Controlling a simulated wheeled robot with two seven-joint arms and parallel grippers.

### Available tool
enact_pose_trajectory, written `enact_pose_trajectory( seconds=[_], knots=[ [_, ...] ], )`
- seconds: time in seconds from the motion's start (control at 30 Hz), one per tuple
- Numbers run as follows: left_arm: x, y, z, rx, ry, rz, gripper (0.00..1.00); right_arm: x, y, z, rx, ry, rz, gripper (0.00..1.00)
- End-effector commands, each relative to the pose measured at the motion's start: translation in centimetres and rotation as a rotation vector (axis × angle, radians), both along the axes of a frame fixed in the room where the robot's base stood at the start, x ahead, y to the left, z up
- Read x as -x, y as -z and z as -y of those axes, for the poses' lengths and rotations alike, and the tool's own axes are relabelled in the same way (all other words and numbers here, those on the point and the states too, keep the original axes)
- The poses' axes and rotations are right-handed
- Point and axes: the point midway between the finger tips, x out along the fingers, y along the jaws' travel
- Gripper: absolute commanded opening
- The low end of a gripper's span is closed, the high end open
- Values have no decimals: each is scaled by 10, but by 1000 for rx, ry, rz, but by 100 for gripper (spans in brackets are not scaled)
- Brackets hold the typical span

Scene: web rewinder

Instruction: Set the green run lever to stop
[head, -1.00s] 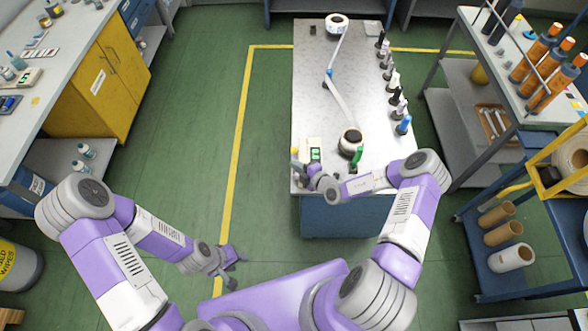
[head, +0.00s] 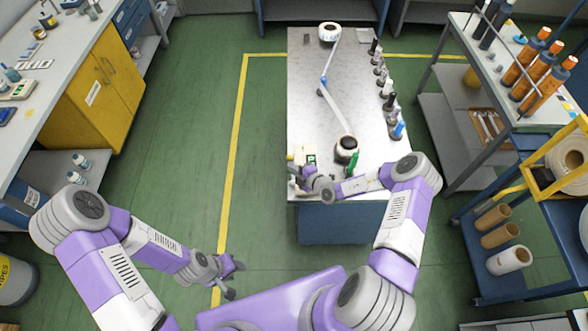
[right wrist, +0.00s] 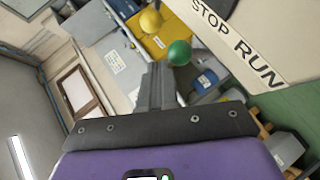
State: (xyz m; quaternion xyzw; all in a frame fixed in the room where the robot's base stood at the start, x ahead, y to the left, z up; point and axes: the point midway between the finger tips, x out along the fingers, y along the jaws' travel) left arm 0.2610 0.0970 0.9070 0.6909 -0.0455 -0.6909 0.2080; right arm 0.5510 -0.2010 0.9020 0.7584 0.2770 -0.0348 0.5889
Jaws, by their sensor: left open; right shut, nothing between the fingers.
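The green run lever shows as a round green knob (right wrist: 179,52) in the right wrist view. It appears just beyond and right of my right gripper's fingertips (right wrist: 157,68); contact cannot be told. A pale plate (right wrist: 235,38) printed STOP and RUN lies at the upper right, and the knob appears nearer the STOP word, though the lever's shaft and setting are unclear. In the head view my right gripper (head: 297,182) is shut and empty at the bench's near left corner. My left gripper (head: 234,272) is open and empty above the floor, left of the bench.
The steel bench (head: 303,90) carries rolls, a pale web, a control box with a green display (head: 311,160) and a row of bottles along its right edge. The green floor left of the bench is clear.

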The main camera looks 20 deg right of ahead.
Motion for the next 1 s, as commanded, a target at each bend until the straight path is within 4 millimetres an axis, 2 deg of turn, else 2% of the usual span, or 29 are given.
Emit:
enact_pose_trajectory(
  seconds=[0.27, 0.63, 0.7, 1.0],
  knots=[
    [0, -6, 0, 0, 0, 0, 43, 2, -5, -2, 0, -1, -1, 0],
    [0, -52, 0, 0, 0, 0, 43, 14, -41, -16, -1, -8, -1, 0],
    [0, -44, 0, 0, 1, 1, 43, 25, -48, -3, 2, -4, 1, 0],
    [0, -40, 0, 0, 0, 0, 43, 62, -85, 24, 3, -5, 0, 0]
  ],
)
